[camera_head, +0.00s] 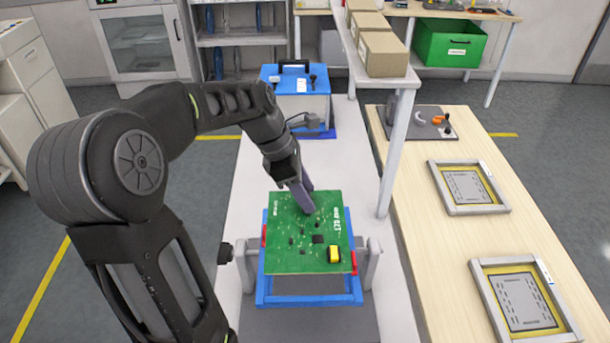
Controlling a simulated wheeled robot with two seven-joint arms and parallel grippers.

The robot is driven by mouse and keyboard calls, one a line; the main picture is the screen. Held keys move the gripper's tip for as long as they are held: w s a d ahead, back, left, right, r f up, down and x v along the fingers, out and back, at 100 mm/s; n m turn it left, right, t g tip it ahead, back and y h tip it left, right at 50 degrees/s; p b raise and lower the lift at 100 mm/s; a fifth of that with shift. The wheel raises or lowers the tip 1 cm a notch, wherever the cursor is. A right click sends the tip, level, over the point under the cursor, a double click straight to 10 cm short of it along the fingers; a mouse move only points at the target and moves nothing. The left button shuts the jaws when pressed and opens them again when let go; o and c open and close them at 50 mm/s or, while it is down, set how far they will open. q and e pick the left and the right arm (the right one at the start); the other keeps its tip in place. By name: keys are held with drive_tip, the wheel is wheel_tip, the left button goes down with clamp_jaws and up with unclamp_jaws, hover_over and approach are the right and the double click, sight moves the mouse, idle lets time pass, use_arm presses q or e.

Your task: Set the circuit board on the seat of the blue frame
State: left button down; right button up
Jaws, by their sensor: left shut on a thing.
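The green circuit board (285,237), with a yellow block and dark chips on it, is over the blue frame (308,300). It covers most of the frame's seat. The frame's front bar and lower side edges show, with red pieces at its left and right sides. My left gripper (304,199) reaches in from the far left and is shut on the board near its far part. The fingertips meet the board, and their exact grip is hard to see. I cannot tell whether the board touches the seat or is held just above it. My right gripper is not in view.
Grey uprights (368,266) flank the blue frame on the white bench (341,150). A blue-topped box (302,91) stands behind. On the wooden table at right lie two grey-framed trays (466,209) (477,274). Cardboard boxes (384,54) sit on a raised shelf.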

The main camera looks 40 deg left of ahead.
use_arm(q)
drive_tip(key=shift+r, duration=0.1)
idle(0.3)
wheel_tip(320, 180, down, 4)
drive_tip(key=b, duration=0.3)
drive_tip(key=shift+r, duration=0.2)
drive_tip(key=shift+f+b, duration=0.95)
drive_tip(key=shift+b, duration=0.15)
drive_tip(key=shift+d+p, duration=0.15)
drive_tip(key=shift+p, duration=0.15)
drive_tip(key=shift+f, duration=0.15)
drive_tip(key=shift+f+b, duration=0.55)
drive_tip(key=shift+f, duration=0.35)
drive_tip(key=shift+f+b, duration=0.3)
drive_tip(key=shift+f, duration=0.35)
